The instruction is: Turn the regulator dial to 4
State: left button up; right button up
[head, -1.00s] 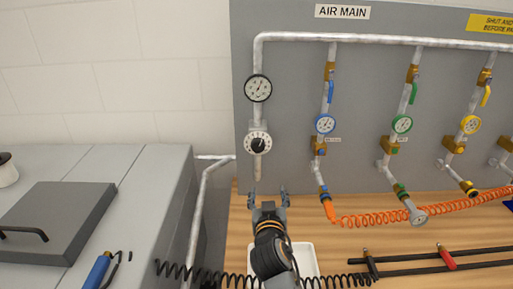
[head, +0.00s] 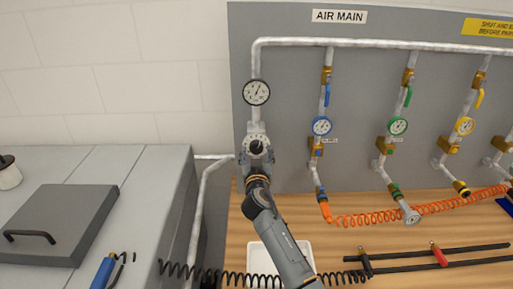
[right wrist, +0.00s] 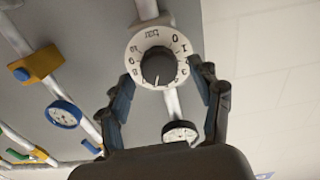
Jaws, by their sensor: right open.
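The regulator dial (head: 257,144) is a white numbered face with a dark knob, on the vertical pipe at the left of the grey panel. It also shows in the right wrist view (right wrist: 158,66), where the knob carries a pale pointer mark; the number it points at is too small to read. My right gripper (head: 256,155) is at the dial, open, and partly covers its lower part. In the right wrist view its two fingers (right wrist: 165,85) stand on either side of the dial face, not closed on the knob. My left gripper is not in view.
A round gauge (head: 257,92) sits on the pipe above the dial. Blue, green and yellow valve lines with gauges (head: 321,126) run to the right. A white tray (head: 262,252) lies on the wooden bench below my right arm. A coiled orange hose (head: 375,217) lies right.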

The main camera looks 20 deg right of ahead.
jog(key=shift+x, duration=0.9)
jog(key=shift+s, duration=0.1)
jog(key=c, duration=1.2)
jog(key=shift+o, duration=0.2)
